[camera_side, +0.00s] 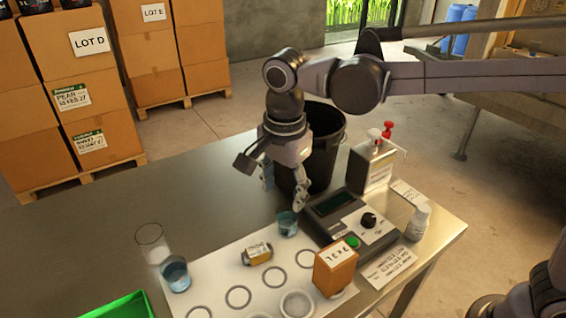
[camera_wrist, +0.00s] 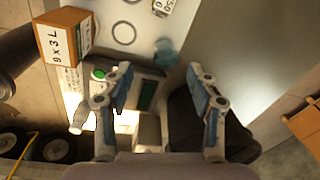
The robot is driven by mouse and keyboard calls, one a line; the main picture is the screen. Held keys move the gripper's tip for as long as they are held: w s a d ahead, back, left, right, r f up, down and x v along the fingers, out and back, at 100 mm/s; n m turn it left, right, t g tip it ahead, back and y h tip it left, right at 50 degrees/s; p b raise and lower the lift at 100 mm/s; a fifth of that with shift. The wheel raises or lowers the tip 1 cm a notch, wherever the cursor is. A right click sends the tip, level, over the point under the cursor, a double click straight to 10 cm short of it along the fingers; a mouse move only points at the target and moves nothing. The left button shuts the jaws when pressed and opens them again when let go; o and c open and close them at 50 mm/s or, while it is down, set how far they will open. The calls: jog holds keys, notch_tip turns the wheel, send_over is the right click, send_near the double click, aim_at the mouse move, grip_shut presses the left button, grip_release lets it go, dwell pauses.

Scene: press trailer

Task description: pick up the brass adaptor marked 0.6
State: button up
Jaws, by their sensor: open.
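A brass adaptor (camera_side: 257,253) with a white label lies on its side on the white mat (camera_side: 222,268) in the side view. Its label is too small to read there. In the wrist view a labelled piece (camera_wrist: 163,6), seemingly the adaptor, is cut by the top edge, and its marking is not clear. My gripper (camera_side: 284,190) is open and empty, above the table behind the adaptor and apart from it. In the wrist view the two blue-padded fingers of my gripper (camera_wrist: 160,78) stand wide apart with nothing between them.
A blue cup (camera_side: 288,223) stands close below my gripper; another (camera_side: 175,274) is at left. An orange box (camera_side: 335,270), a tester with a green button (camera_side: 352,242) and a white bottle (camera_side: 417,222) are at right. A black bin (camera_side: 325,140) stands behind.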

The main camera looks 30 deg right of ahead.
aim_at(257, 250)
jog(key=a+f+m+g+h, duration=0.15)
jog(key=a+m, duration=0.25)
jog(key=a, duration=0.4)
jog(key=shift+m, duration=0.3)
jog(key=shift+w+d+f, duration=0.1)
jog(key=shift+d+f, duration=0.15)
jog(key=shift+f, duration=1.65)
jog(key=shift+d+f, duration=0.3)
jog(key=shift+f, duration=1.65)
jog(key=shift+w+d+f, duration=0.1)
jog(key=shift+d+f, duration=0.15)
jog(key=shift+f, duration=1.65)
grip_shut()
